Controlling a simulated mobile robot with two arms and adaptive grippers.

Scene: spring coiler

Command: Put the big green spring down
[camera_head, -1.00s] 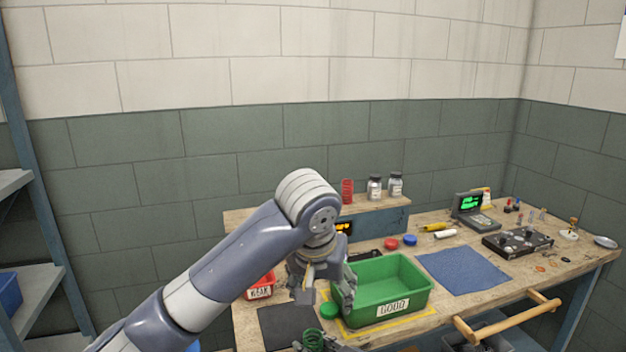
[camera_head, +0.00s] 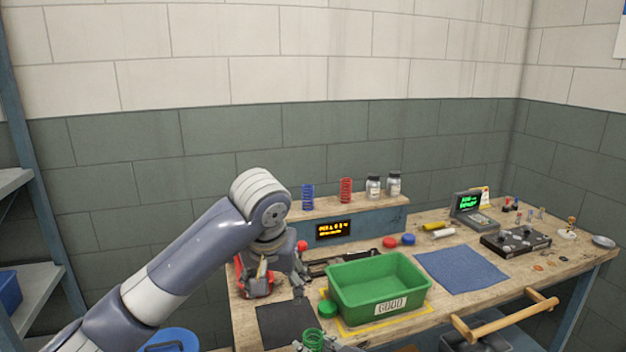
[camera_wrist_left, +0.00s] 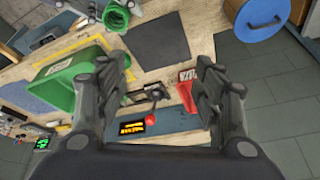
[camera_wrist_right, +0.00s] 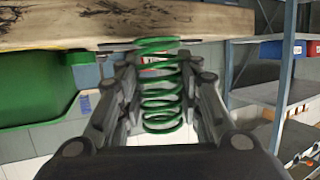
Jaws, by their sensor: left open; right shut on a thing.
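The big green spring (camera_wrist_right: 160,88) is between the fingers of my right gripper (camera_wrist_right: 160,95), which is shut on it. In the head view the top of the spring (camera_head: 313,338) shows at the bottom edge, in front of the bench. In the left wrist view the spring (camera_wrist_left: 117,17) shows at the top. My left gripper (camera_wrist_left: 165,75) is open and empty over the back left part of the bench. In the head view the left gripper (camera_head: 279,287) is in front of a red bin (camera_head: 254,283) and partly hides it.
A green bin marked GOOD (camera_head: 390,308) stands on the bench, with a green cap (camera_head: 327,309) beside it. A dark mat (camera_head: 284,322) and a blue mat (camera_head: 462,270) lie bare. Blue and red springs (camera_head: 346,190) and jars (camera_head: 373,187) stand on the shelf behind.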

